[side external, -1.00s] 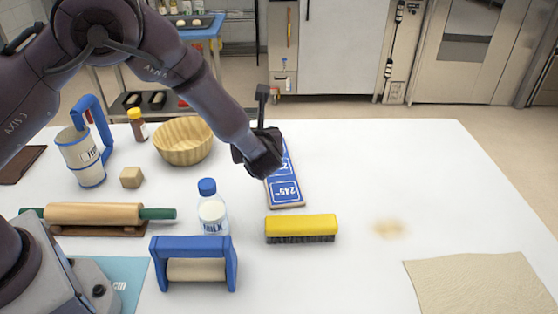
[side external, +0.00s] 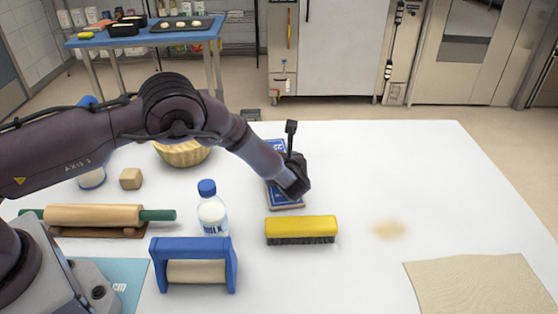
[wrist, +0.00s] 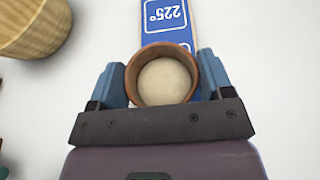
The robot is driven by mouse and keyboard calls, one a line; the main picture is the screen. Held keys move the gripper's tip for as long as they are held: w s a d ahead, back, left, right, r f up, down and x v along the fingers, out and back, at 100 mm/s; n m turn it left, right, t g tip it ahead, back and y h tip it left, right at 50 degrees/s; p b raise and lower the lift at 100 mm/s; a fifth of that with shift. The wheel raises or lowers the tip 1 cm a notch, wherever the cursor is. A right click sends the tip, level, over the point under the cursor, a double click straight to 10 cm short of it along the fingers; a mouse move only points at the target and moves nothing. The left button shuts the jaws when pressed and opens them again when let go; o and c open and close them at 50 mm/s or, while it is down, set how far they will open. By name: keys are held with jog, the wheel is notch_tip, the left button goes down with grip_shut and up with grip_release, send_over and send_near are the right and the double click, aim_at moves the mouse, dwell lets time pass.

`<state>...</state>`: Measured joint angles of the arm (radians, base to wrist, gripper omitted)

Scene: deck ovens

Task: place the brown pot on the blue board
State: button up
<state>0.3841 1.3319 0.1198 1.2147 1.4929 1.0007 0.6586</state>
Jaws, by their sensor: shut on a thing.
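The brown pot (wrist: 132,76) sits between the two blue fingers of my gripper (wrist: 162,78) in the wrist view, with its round rim facing the camera and something pale and rounded inside. My gripper is shut on it. The blue board (wrist: 166,16), with white lettering such as "225°", runs out from behind the pot. In the side view my gripper (side external: 292,178) is over the near half of the board (side external: 287,200) and covers part of it. The pot is hidden there, and I cannot tell whether it touches the board.
A yellow brush (side external: 301,228) lies just in front of the board. A milk bottle (side external: 211,209) stands to the left, near a blue-framed roller (side external: 194,245). A wooden bowl (side external: 180,154) is behind my arm. The white table is mostly clear to the right.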

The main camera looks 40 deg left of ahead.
jog(key=shift+f, duration=0.15)
jog(key=o, duration=1)
jog(key=shift+o, duration=0.2)
